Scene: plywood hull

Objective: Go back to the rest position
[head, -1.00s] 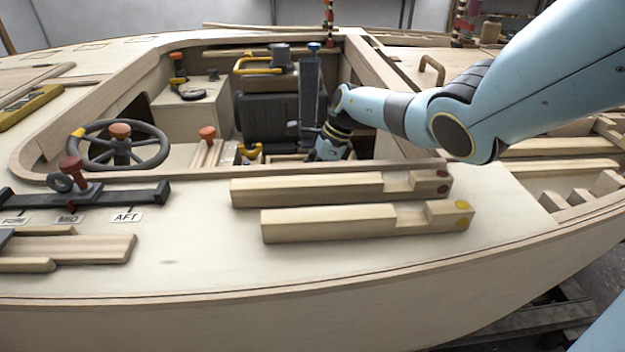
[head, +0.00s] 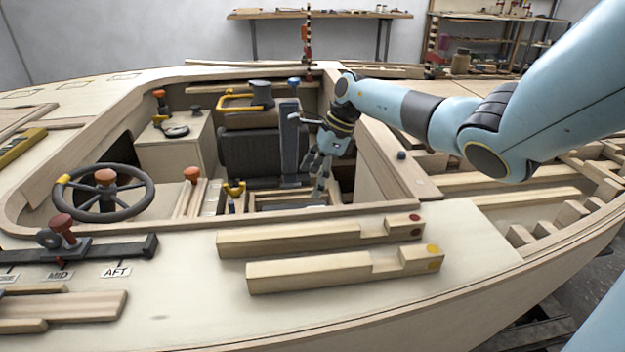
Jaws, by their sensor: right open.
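My right gripper (head: 318,176) is in the cockpit opening in the head view, its fingers pointing down and apart, with nothing seen between them. It is right of the dark grey upright lever post (head: 289,140) and in front of the black engine block (head: 250,152). Whether it touches anything there I cannot tell. My right arm comes in from the upper right and passes over the cockpit's right coaming. My left gripper is not in view.
Two notched wooden beams (head: 300,238) lie on the near deck, one with red dots, one with yellow. A steering wheel (head: 104,192) and a sliding lever (head: 62,228) stand at left. The coaming (head: 385,165) edges the cockpit. The bare deck (head: 190,285) in front is clear.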

